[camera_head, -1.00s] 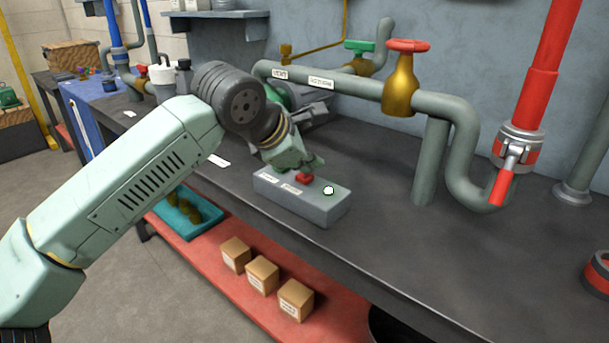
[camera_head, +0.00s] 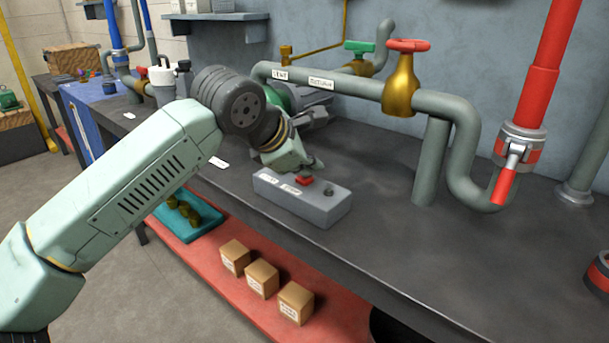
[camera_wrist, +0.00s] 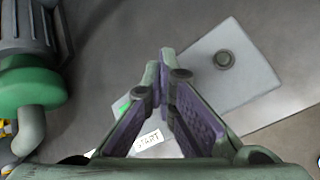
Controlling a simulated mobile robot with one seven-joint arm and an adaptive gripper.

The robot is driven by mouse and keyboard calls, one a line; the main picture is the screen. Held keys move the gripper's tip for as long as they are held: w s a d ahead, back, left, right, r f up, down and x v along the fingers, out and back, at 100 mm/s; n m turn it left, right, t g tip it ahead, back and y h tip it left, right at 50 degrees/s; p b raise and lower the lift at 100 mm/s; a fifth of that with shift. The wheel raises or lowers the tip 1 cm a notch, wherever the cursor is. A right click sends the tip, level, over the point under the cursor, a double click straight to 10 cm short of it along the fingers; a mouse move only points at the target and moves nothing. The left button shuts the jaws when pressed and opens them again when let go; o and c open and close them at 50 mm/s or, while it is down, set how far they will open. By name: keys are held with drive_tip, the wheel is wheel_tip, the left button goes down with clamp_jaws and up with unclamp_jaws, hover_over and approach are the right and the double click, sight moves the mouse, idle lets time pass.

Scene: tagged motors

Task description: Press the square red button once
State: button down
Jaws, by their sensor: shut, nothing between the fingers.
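The square red button (camera_head: 305,180) sits on top of a grey control box (camera_head: 320,207) on the workbench. My gripper (camera_head: 319,168) is over the box, just above and behind the red button in the head view. I cannot tell whether it touches the button. In the wrist view its two fingers (camera_wrist: 164,68) are shut and empty, and they hide the red button. A round dark knob or lamp (camera_head: 329,190) stands right of the button; it also shows in the wrist view (camera_wrist: 223,59).
A white label reading START (camera_wrist: 149,142) and a small green patch (camera_wrist: 124,108) lie by the fingers. Behind the box are a green-grey motor (camera_head: 312,105) and a grey pipe (camera_head: 350,88) with a red-handled valve (camera_head: 408,46). Bench right of the box is clear.

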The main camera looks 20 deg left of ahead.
sight(307, 179)
drive_tip(key=shift+r+p, duration=0.4)
drive_tip(key=shift+r, duration=0.45)
drive_tip(key=shift+r+p, duration=1.4)
drive_tip(key=shift+r, duration=1.15)
